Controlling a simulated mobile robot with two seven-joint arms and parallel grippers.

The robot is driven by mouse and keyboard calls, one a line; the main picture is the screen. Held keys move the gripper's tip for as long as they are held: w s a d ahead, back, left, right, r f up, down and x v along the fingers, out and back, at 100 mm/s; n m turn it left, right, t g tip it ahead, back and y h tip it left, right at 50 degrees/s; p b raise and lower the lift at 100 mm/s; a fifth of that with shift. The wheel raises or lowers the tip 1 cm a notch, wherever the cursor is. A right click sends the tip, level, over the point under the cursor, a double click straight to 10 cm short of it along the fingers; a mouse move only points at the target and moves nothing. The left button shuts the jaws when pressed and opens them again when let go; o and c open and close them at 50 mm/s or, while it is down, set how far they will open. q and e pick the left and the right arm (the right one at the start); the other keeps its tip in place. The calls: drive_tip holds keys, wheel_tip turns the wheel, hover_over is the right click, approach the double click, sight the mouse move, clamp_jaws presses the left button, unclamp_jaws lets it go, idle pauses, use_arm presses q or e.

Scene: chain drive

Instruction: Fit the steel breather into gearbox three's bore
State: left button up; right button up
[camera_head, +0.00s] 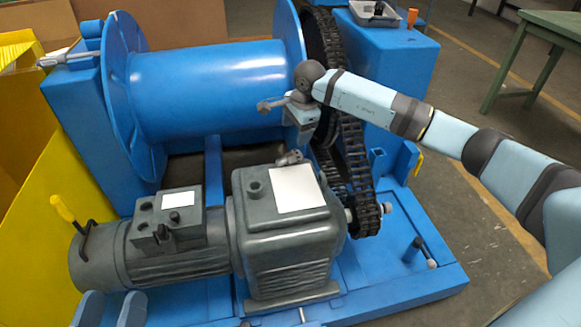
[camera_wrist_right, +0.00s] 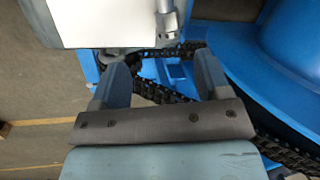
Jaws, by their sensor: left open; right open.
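The dark grey gearbox (camera_head: 290,235) stands on the blue base with a white label on top; no number is readable. A round raised port (camera_head: 255,187), likely the bore, is on its top left of the label. A small grey metal fitting (camera_head: 290,157), possibly the breather, is at the gearbox's far top edge. A steel fitting, probably the same one, shows in the right wrist view (camera_wrist_right: 168,22) beside the white label. My right gripper (camera_head: 301,137) is open and empty just above that far edge. My left gripper (camera_head: 110,298) is open at the bottom left, in front of the motor.
The blue drum (camera_head: 210,85) stands behind the gearbox. The black chain (camera_head: 352,150) runs close to my right gripper. A motor (camera_head: 170,260) with a terminal box adjoins the gearbox. A lever (camera_head: 420,248) stands on the base at right. A grey tray (camera_head: 376,14) is at the back.

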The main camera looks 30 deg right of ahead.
sight(294, 154)
drive_tip(key=shift+h, duration=0.5)
drive_tip(key=f+b, duration=0.1)
drive_tip(key=f, duration=0.1)
drive_tip(key=w+d+f, duration=0.1)
drive_tip(key=f, duration=0.2)
drive_tip(key=w+d+f+b, duration=0.1)
drive_tip(key=f, duration=0.1)
drive_tip(key=shift+w+f+b, duration=0.2)
drive_tip(key=shift+f+b, duration=0.1)
drive_tip(key=shift+b, duration=0.05)
drive_tip(key=b+x, duration=0.1)
drive_tip(key=x, duration=0.2)
drive_tip(key=b+x, duration=0.1)
drive_tip(key=x, duration=0.1)
drive_tip(key=shift+w+a+f+b, duration=0.15)
drive_tip(key=shift+a+f+b, duration=0.05)
drive_tip(key=shift+a+b, duration=0.2)
use_arm(q)
wheel_tip(294, 154, down, 8)
drive_tip(key=m+g, duration=0.1)
drive_tip(key=g, duration=0.2)
drive_tip(key=shift+w+d+r, duration=0.2)
drive_tip(key=shift+w+d, duration=0.05)
drive_tip(key=shift+d, duration=0.05)
use_arm(e)
drive_tip(key=shift+c, duration=0.3)
drive_tip(key=c, duration=1.1)
drive_tip(key=shift+r, duration=0.1)
